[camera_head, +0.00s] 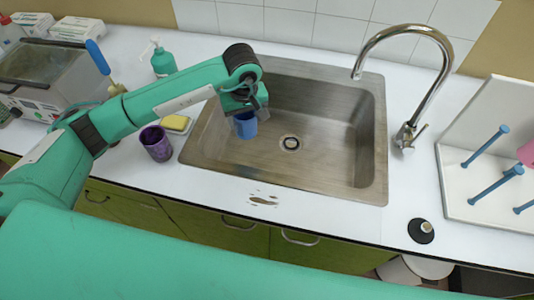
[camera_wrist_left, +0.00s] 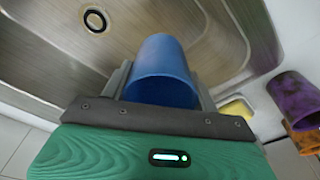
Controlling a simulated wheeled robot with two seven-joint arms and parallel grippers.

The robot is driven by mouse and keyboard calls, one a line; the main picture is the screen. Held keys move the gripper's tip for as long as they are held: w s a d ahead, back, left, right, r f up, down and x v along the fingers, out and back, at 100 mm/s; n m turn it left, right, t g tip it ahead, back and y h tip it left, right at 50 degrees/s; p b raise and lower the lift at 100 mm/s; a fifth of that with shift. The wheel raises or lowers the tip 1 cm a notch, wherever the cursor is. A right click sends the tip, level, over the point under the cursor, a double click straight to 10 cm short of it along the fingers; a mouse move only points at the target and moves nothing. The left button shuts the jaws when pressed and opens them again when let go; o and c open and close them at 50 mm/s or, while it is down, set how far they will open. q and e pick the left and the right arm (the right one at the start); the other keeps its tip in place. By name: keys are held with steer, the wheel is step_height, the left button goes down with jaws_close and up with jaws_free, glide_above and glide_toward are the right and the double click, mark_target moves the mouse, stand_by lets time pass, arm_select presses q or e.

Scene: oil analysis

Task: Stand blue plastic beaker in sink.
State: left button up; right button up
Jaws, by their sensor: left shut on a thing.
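The blue plastic beaker (camera_head: 245,125) is in my left gripper (camera_head: 248,104), over the left part of the metal sink (camera_head: 330,168) in the head view. In the left wrist view, the beaker (camera_wrist_left: 163,70) sits between the two fingers, with the sink floor (camera_wrist_left: 45,45) behind it. The gripper is shut on the beaker. The beaker's upper part is partly hidden by the gripper in the head view. I cannot tell whether its base touches the sink floor. My right gripper is not in view.
A purple cup (camera_head: 156,143) and a yellow sponge (camera_head: 176,123) are left of the sink. A curved faucet (camera_head: 410,130) stands at its right, beside a white peg rack (camera_head: 480,190). The sink's middle and right are clear around the drain (camera_head: 290,143).

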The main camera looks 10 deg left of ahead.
arm_select(q)
step_height(320, 180, down, 19)
steer(key=p, duration=0.3)
steer(key=shift+s+r+p, duration=0.1)
steer(key=shift+r+p, duration=0.1)
steer(key=shift+p, duration=0.15)
steer(key=shift+f, duration=0.15)
steer(key=shift+f, duration=0.2)
steer(key=o, duration=1)
steer(key=shift+r, duration=0.1)
steer(key=shift+c, duration=0.2)
